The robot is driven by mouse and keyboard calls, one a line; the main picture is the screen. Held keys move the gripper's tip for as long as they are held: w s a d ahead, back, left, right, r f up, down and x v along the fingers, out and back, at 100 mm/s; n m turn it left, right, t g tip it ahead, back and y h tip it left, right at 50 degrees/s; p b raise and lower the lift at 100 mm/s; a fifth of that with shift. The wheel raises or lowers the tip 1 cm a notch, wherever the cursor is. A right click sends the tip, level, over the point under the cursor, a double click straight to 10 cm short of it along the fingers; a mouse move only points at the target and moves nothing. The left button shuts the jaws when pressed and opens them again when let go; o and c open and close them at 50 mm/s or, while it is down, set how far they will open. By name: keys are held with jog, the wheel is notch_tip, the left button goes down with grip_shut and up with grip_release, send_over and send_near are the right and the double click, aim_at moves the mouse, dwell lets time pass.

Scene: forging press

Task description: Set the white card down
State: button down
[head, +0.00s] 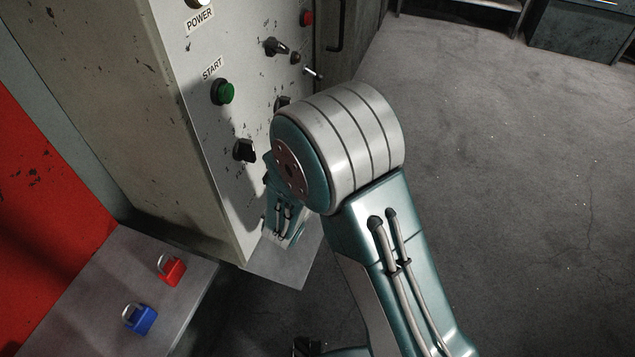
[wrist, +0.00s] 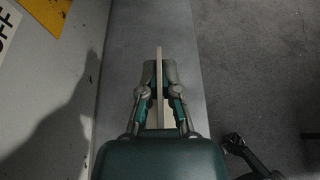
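In the wrist view, my gripper (wrist: 160,75) is closed, with its two fingertips pressed on either side of the white card (wrist: 158,54). The card shows nearly edge-on as a thin pale strip that sticks out past the fingertips. Below it is a plain grey surface (wrist: 126,40) beside the panel wall. I cannot tell how far the card is above it. In the head view, my arm hides the gripper and the card. A bare grey shelf (head: 285,268) juts out at the foot of the control panel there.
The control panel (head: 212,125) has a green START button (head: 223,92), black knobs and a red button (head: 307,18). A red padlock (head: 172,271) and a blue padlock (head: 141,319) lie on a grey ledge (head: 100,275) at left. The floor (head: 500,150) at right is open.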

jog(key=shift+w+d, duration=0.2)
jog(key=shift+w, duration=0.3)
jog(key=shift+w+d, duration=0.2)
jog(key=shift+w, duration=0.25)
jog(key=shift+s+a+f, duration=0.1)
jog(key=shift+f, duration=0.65)
jog(key=shift+f, duration=0.1)
jog(key=c, duration=0.8)
grip_release()
jog(key=v, duration=1.2)
